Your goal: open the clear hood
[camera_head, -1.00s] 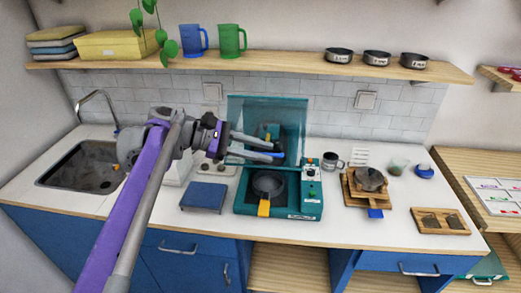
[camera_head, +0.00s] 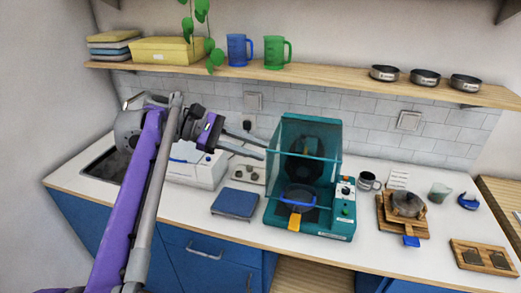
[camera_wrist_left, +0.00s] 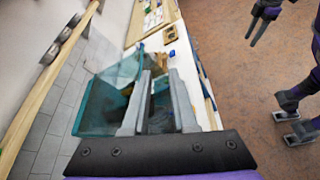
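The clear teal hood (camera_head: 311,133) stands on the teal cooker (camera_head: 338,226) and appears lowered over a dark pan (camera_head: 299,192). A blue handle bar (camera_head: 297,204) crosses low at its front. My left gripper (camera_head: 264,150) is open and empty, its two fingers apart at the hood's upper left front edge; I cannot tell whether they touch it. In the left wrist view the hood (camera_wrist_left: 97,100) lies left of and behind the open fingers. My right gripper (camera_wrist_left: 256,32) shows small at the top right of the wrist view, fingers apart, over the floor, away from the hood.
A blue pad (camera_head: 235,203) lies left of the cooker. A metal mug (camera_head: 368,181) and a wooden stand (camera_head: 404,222) with a small pot are to its right. A shelf (camera_head: 330,80) with mugs and bowls runs above.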

